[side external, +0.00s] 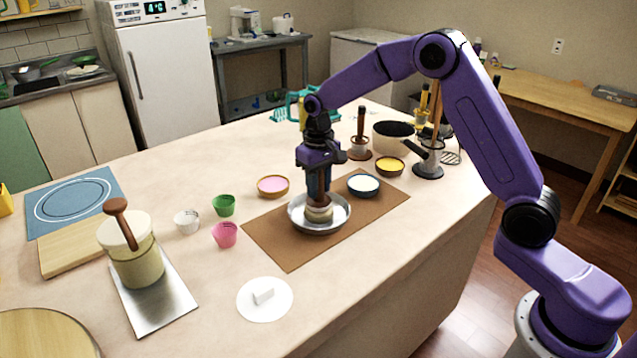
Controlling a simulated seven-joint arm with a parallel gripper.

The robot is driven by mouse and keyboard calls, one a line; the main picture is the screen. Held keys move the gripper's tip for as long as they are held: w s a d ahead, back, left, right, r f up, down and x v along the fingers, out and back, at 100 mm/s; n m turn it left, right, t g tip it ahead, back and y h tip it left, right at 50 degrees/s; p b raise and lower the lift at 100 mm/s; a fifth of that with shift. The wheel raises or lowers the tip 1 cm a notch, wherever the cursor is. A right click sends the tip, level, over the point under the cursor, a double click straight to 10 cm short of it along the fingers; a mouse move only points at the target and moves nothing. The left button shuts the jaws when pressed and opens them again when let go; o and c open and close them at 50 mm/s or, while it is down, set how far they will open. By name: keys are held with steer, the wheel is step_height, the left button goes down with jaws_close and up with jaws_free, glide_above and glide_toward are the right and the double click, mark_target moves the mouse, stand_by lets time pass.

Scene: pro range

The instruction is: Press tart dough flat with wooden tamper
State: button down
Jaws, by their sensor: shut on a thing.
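A round metal tart pan (341,219) sits on a brown mat (287,254) near the middle of the table. My gripper (319,192) points straight down over the pan and is shut on the wooden tamper (319,207). The tamper looks upright, with its lower end inside the pan. A pale round mass inside the pan appears to be at the tamper's foot; I cannot separate dough from tamper base clearly, or tell how flat the dough is. The fingers hide most of the tamper's handle.
A blue-rimmed bowl (364,185), yellow-filled bowl (389,166) and pink-filled bowl (273,186) stand close around the pan. Green (223,205) and pink (225,235) cups stand left. Another brown-handled tool (360,135) stands behind. A white disc (265,299) lies in front.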

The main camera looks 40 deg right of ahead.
steer(key=shift+f, duration=1.1)
stand_by(4.7)
steer(key=shift+r, duration=3.6)
